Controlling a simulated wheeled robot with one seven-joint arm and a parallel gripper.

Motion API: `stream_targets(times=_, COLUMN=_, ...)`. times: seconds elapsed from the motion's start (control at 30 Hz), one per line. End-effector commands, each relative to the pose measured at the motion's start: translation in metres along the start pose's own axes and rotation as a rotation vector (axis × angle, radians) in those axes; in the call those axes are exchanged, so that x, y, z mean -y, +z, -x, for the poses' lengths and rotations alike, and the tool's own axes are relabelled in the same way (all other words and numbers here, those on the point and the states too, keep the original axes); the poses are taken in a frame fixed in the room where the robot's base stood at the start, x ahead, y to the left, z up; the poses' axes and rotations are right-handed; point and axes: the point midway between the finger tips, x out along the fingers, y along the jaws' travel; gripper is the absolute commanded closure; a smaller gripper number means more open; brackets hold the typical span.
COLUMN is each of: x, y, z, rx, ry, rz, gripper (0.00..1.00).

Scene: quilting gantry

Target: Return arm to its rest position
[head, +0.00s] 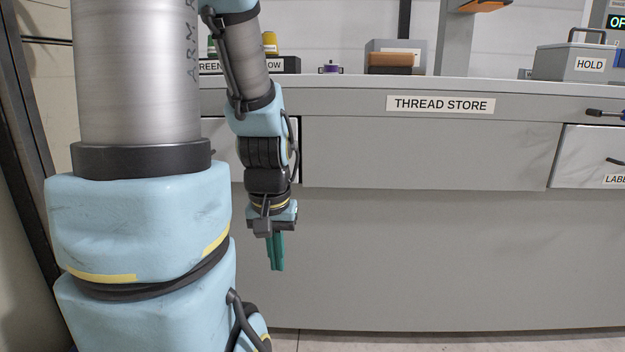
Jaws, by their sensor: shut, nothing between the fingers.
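My gripper (276,264) hangs at the end of my light blue and grey arm, left of the middle in the head view. Its teal fingers point straight down and are together, with nothing between them. It is in front of the grey cabinet front (400,240), below the counter top and apart from any object. A large link of my arm fills the left side of the view and hides part of the counter behind it.
The grey counter (440,105) is labelled THREAD STORE. On it stand green and yellow spools (270,43), a purple spool (329,67), a brown block (391,62) and a HOLD box (575,62). A drawer (595,155) is at the right. Floor shows below.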

Motion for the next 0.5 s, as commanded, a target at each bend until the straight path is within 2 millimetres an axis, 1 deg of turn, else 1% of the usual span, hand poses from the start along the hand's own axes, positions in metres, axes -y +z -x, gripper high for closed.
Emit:
stream_targets(times=0.03, x=0.000, y=-0.005, z=0.033, rx=0.000, ry=0.000, rz=0.000, gripper=1.00)
stream_targets(times=0.5, x=-0.001, y=-0.025, z=0.174, rx=-0.001, ry=0.000, rz=0.000, gripper=1.00)
